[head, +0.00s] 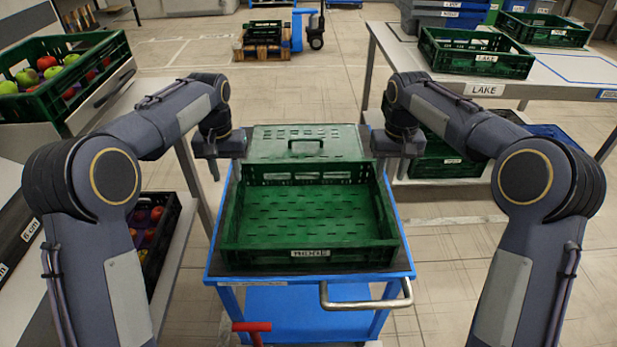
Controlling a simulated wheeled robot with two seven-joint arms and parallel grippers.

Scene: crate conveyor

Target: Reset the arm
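My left arm comes in from the left and my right arm from the right. My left gripper (220,147) is at the far left side of an empty green crate (308,255). My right gripper (399,145) is at its far right side. The crate sits on a blue cart (212,274), with a label on its near wall.
Green crates of apples (45,95) and a dark fruit crate (165,215) are on shelving at left. A green crate (475,66) stands on a white table at right, marked LAKE. Another cart (268,52) stands far back.

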